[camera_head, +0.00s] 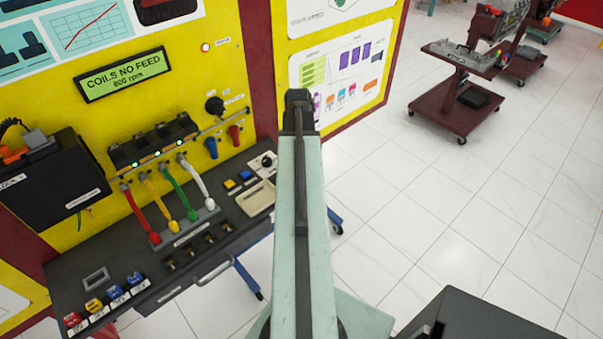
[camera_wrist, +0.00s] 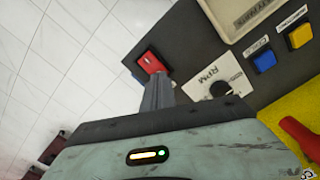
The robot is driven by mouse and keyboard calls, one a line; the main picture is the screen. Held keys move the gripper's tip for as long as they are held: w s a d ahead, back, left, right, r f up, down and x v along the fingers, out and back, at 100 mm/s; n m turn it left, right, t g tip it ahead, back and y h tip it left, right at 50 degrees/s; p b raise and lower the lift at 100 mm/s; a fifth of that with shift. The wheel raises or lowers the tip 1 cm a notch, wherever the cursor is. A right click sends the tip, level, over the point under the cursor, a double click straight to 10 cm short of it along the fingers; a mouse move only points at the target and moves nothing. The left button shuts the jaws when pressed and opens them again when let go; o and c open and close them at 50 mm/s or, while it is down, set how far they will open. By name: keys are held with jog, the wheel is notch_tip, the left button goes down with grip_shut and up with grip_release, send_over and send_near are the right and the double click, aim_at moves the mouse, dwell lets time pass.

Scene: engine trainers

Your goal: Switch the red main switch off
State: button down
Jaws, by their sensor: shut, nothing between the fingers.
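The red main switch (camera_wrist: 150,62) shows in the wrist view as a red rocker in a dark frame near the corner of the dark bench panel. My gripper (camera_wrist: 157,80) is shut, with its grey fingers side by side and nothing between them. The fingertips overlap the near edge of the red switch in the picture. I cannot tell whether they touch it, nor which way the rocker is set. In the head view my arm covers the area where the switch would be, and my fingers are hidden there.
Beside the switch are an RPM knob (camera_wrist: 221,89), blue (camera_wrist: 264,59) and yellow (camera_wrist: 299,36) buttons and a cream tray (camera_head: 257,198). A yellow panel (camera_head: 190,75) with a lit "COILS NO FEED" display (camera_head: 122,74) stands behind the bench.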

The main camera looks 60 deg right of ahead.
jog(key=shift+f+b, duration=0.8)
jog(key=shift+f, duration=0.1)
notch_tip(320, 180, up, 7)
jog(key=p, duration=0.7)
jog(key=shift+r, duration=0.15)
dwell(0.5)
